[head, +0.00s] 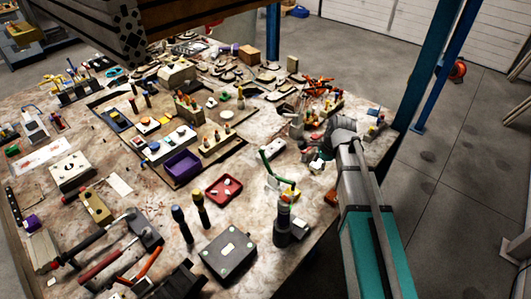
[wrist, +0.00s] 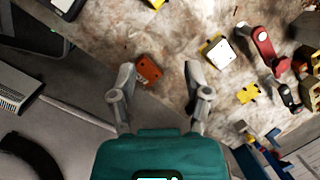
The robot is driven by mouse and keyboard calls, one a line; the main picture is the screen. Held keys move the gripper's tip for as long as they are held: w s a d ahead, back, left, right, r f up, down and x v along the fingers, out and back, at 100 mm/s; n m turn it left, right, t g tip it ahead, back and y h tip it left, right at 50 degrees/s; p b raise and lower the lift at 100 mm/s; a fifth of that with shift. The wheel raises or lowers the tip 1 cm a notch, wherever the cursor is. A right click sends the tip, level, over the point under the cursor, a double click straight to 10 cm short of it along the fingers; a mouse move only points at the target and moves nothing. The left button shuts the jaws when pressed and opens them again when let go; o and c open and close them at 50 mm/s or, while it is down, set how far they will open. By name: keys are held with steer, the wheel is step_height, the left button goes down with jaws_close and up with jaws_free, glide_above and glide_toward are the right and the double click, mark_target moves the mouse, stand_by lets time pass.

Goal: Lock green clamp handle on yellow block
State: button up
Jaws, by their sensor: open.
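The green clamp handle (head: 268,166) stands raised and tilted in the head view, left of my arm. A yellow block (head: 291,194) sits at its lower end, beside a dark grey upright cylinder. I cannot tell whether the handle touches the block. My gripper (head: 312,156) is to the right of and beyond the handle in the head view, partly hidden by my arm. In the wrist view my gripper (wrist: 157,75) is open and empty, its fingers spread over the table edge. The green handle is not recognisable in the wrist view.
An orange block (wrist: 149,69) lies at the table edge between my fingers in the wrist view. A yellow-and-white piece (wrist: 216,50) and a red clamp (wrist: 262,46) are to the right.

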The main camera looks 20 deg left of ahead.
mark_target(264, 155)
steer(key=w+a+r+m+p, duration=0.2)
steer(key=a+r+m, duration=0.1)
steer(key=a, duration=0.5)
steer(key=w+a+r+m+y+p, duration=0.1)
steer(key=a+m, duration=0.3)
steer(key=a, duration=0.4)
steer(key=shift+w+r+m+y+p, duration=0.35)
steer(key=shift+r+p, duration=0.25)
steer(key=shift+r, duration=0.3)
steer(key=shift+f, duration=0.1)
steer(key=b+x, duration=1.2)
steer(key=x, duration=0.1)
steer(key=shift+s+f+b, duration=0.2)
steer(key=shift+f+b, duration=0.05)
steer(key=shift+b, duration=0.1)
steer(key=shift+a, duration=0.1)
